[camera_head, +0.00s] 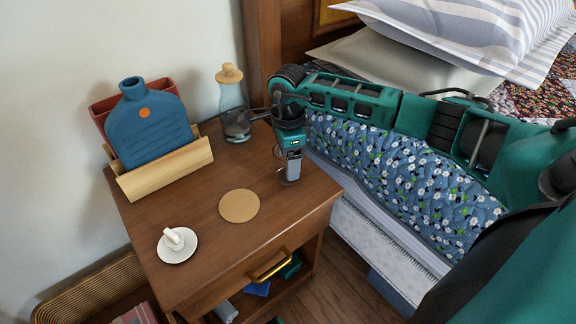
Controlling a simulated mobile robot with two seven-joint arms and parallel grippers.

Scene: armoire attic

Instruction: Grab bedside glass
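A small clear glass (237,130) stands at the back of the wooden nightstand, in front of a pale glass bottle (231,97) with a wooden stopper. My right arm comes in from the right over the bed. The dark fingers of my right gripper (243,119) point left and reach the glass at its upper part. The fingers overlap the glass in the picture, so I cannot tell whether they grip it. My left gripper is out of view.
The nightstand (205,229) also holds a blue hot-water bottle (150,123) in a wooden holder (168,167), a round cork coaster (239,206) and a white saucer (178,253) with a small white object. The bed (400,177) is on the right.

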